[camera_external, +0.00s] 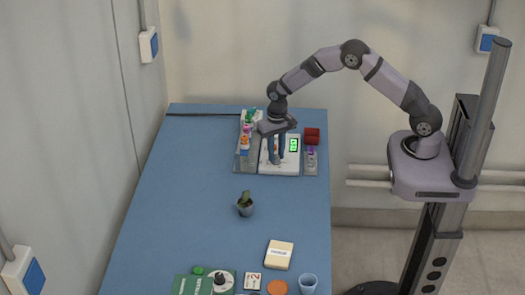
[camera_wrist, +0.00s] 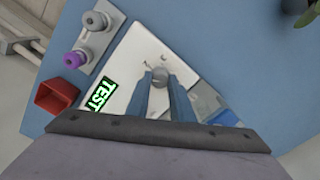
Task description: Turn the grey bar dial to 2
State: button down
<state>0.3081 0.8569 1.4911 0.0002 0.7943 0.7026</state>
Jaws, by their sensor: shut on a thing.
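My gripper (camera_external: 276,160) points down over a white panel (camera_external: 286,168) at the far end of the blue table. In the wrist view its two blue fingers (camera_wrist: 162,78) are shut on a small grey dial (camera_wrist: 159,74) on the white panel (camera_wrist: 139,46). A thin mark shows on the panel beside the dial; any numbers there are too small to read, so I cannot tell its setting. A green display (camera_wrist: 103,95) on the panel reads TEST. The fingers hide part of the dial.
A red open box (camera_external: 312,136) and a grey rack with knobs (camera_wrist: 92,34) stand beside the panel. Another rack with coloured items (camera_external: 245,144) is on its left. A potted cactus (camera_external: 245,206) stands mid-table.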

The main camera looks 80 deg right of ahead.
aim_at(276, 156)
jog(key=m, duration=0.4)
jog(key=shift+m+b, duration=0.3)
jog(key=shift+b, duration=0.1)
dwell(0.4)
jog(key=c, duration=1.6)
grip_release()
jog(key=shift+o, duration=0.2)
jog(key=shift+r+b, duration=1.15)
jog(key=shift+r, duration=2.6)
